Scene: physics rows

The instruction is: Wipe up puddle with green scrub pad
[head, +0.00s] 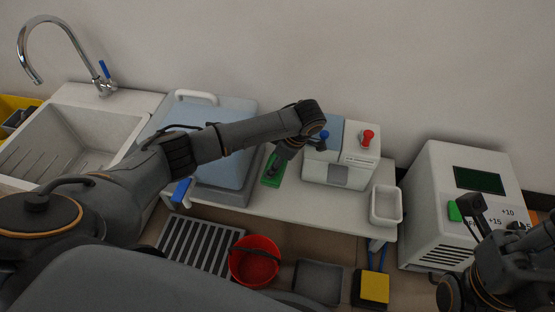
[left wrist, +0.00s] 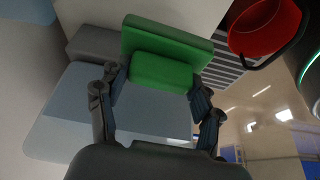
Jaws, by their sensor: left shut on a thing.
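The green scrub pad (head: 272,172) is upon or just above the white counter, between the pale blue box and the white dispenser. My left gripper (head: 277,164) is over it from above. In the left wrist view, the pad (left wrist: 168,38) has a thick green grip block between the fingers of my left gripper (left wrist: 160,88), which is shut on it. I cannot tell whether the pad touches the counter. No puddle is clearly visible; my arm covers part of the counter. My right gripper (head: 495,217) is at the right, its dark fingers apart and empty, before the white machine.
A pale blue box (head: 222,110) stands left of the pad; a white dispenser (head: 341,155) with blue and red knobs stands right. A white tray (head: 386,205) sits at the counter's right end. A red bucket (head: 255,262) is below. The sink (head: 75,135) is far left.

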